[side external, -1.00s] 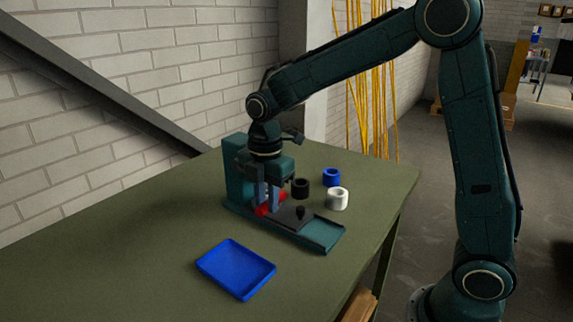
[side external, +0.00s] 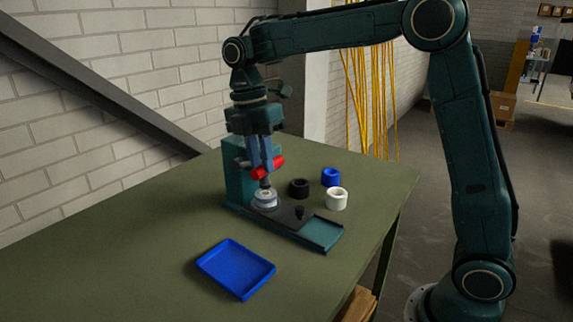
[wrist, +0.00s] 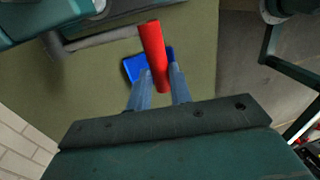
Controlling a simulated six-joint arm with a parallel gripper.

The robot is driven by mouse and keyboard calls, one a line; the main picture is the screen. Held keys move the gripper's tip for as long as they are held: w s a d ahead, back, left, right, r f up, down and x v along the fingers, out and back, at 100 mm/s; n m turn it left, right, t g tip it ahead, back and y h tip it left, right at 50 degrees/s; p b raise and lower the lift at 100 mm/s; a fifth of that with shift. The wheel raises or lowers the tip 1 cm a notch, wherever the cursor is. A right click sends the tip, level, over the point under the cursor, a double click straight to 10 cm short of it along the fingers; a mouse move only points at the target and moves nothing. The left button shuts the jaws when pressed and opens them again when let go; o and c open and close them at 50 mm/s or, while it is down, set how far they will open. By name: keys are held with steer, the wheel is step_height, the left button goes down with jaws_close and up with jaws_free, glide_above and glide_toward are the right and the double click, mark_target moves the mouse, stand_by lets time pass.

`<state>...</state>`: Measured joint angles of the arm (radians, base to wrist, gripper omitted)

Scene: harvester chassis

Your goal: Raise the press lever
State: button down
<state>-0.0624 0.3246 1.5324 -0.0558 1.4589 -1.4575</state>
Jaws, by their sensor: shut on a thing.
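The press (side external: 236,176) is a teal upright on a long base on the green table. Its red lever handle (side external: 268,167) stands raised beside the upright. My gripper (side external: 264,166) is shut on the red handle, with its blue-grey fingers pointing down on either side of it. In the wrist view the red handle (wrist: 153,52) lies between my two fingertips (wrist: 158,84). Below the handle, a dark ram sits above a pale round part (side external: 265,198) on the press base. Whether they touch is unclear.
A blue tray (side external: 210,263) lies in front of the press; part of it shows in the wrist view (wrist: 133,68). Black (side external: 299,188), blue (side external: 331,177) and white (side external: 337,198) rings stand right of the press. The table's left side is clear.

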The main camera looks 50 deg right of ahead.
steer(key=shift+t, duration=0.3)
steer(key=shift+w+d+r, duration=0.1)
steer(key=shift+w+r, duration=0.45)
steer(key=shift+w, duration=0.3)
steer(key=shift+w+r, duration=0.5)
steer(key=shift+w, duration=0.35)
steer(key=c, duration=1.3)
jaws_free()
steer(key=shift+w, duration=0.2)
